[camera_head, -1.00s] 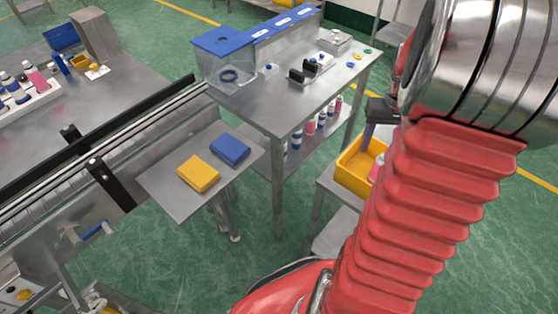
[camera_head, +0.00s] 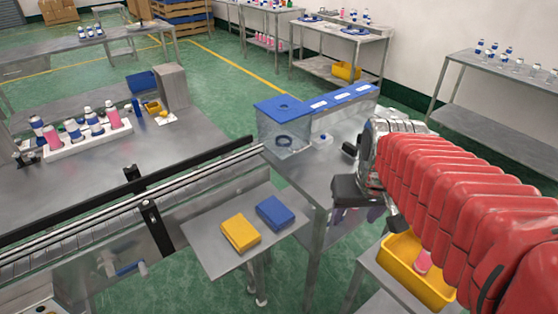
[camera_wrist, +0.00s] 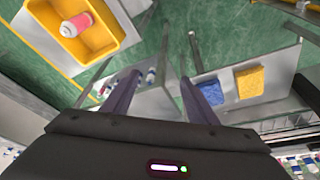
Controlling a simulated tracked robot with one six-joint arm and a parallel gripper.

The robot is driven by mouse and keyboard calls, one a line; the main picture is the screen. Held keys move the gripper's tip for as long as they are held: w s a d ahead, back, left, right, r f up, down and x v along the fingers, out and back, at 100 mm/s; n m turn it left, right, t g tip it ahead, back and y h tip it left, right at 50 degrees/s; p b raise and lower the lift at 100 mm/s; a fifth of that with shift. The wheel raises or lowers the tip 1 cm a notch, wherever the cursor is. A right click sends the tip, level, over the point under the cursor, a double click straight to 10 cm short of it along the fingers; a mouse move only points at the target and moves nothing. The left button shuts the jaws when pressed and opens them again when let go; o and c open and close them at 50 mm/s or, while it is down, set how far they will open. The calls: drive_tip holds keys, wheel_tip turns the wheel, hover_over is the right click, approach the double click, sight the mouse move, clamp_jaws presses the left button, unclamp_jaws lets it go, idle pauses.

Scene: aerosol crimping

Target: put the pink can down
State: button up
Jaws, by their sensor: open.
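A pink can (camera_head: 423,261) lies on its side in the yellow bin (camera_head: 389,277) at the lower right of the head view. In the wrist view the pink can (camera_wrist: 76,25), with a white end, lies inside the yellow bin (camera_wrist: 108,47) at the upper left. My gripper (camera_wrist: 158,82) is open, with its two dark fingers apart and nothing between them. It is apart from the can and bin. In the head view my red arm hides part of the bin, and the fingertips are hard to make out.
A low side table holds a yellow cloth (camera_head: 240,232) and a blue cloth (camera_head: 275,212). A clear box with a blue lid (camera_head: 283,108) stands on the metal table beside my arm. A white rack (camera_head: 85,138) of pink and blue-topped cans is at left, beyond the conveyor.

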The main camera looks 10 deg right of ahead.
drive_tip(key=s+a+r+n+t, duration=0.1)
drive_tip(key=s+a, duration=0.1)
drive_tip(key=a, duration=0.3)
drive_tip(key=s+a+r+n+t+y, duration=0.1)
drive_tip(key=s+a, duration=0.2)
drive_tip(key=a, duration=0.2)
drive_tip(key=shift+s+a, duration=0.25)
drive_tip(key=shift+a, duration=0.15)
drive_tip(key=shift+r, duration=0.1)
drive_tip(key=shift+c, duration=0.3)
